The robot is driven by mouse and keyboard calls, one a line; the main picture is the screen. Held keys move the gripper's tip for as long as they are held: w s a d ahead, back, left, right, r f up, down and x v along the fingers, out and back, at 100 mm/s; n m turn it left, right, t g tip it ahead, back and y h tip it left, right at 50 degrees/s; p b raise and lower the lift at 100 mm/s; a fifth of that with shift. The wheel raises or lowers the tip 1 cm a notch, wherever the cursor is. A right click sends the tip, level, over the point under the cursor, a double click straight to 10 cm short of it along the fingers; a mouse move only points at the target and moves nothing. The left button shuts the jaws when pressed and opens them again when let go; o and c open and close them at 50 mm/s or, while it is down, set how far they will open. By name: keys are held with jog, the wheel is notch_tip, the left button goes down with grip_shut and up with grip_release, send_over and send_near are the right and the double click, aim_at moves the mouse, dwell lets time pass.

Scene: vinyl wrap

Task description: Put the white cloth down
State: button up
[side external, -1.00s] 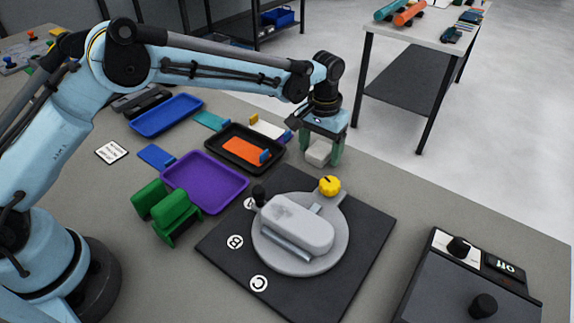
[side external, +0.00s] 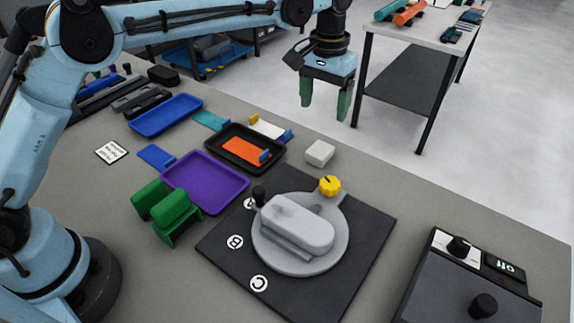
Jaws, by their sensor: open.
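The white cloth (side external: 319,153) is a small pale block-shaped piece. It lies on the grey table near its far edge, right of the black tray and behind the yellow knob. My gripper (side external: 326,112) is open and empty, with its two green fingers pointing down. It hangs well above the cloth, and nothing is between its fingers. The cloth is fully in view and apart from the gripper.
A round grey fixture with a pale rounded piece (side external: 297,222) sits on a black mat (side external: 350,262). A yellow knob (side external: 330,185), black tray (side external: 218,153), purple tray (side external: 205,182), blue tray (side external: 166,115) and green holder (side external: 172,212) stand nearby. A control box (side external: 470,285) is at front right.

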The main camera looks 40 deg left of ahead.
jog(key=s+a+r+t, duration=0.4)
jog(key=s+a+r, duration=0.3)
jog(key=s+a, duration=0.3)
jog(key=s+a+f+t, duration=0.1)
jog(key=s+a+f, duration=0.2)
jog(key=s, duration=0.3)
jog(key=s+a+f+t, duration=0.2)
jog(key=s+f, duration=0.1)
jog(key=s, duration=0.3)
jog(key=shift+s+a, duration=0.25)
jog(key=shift+a, duration=0.15)
jog(key=shift+r, duration=0.1)
jog(key=shift+o, duration=0.6)
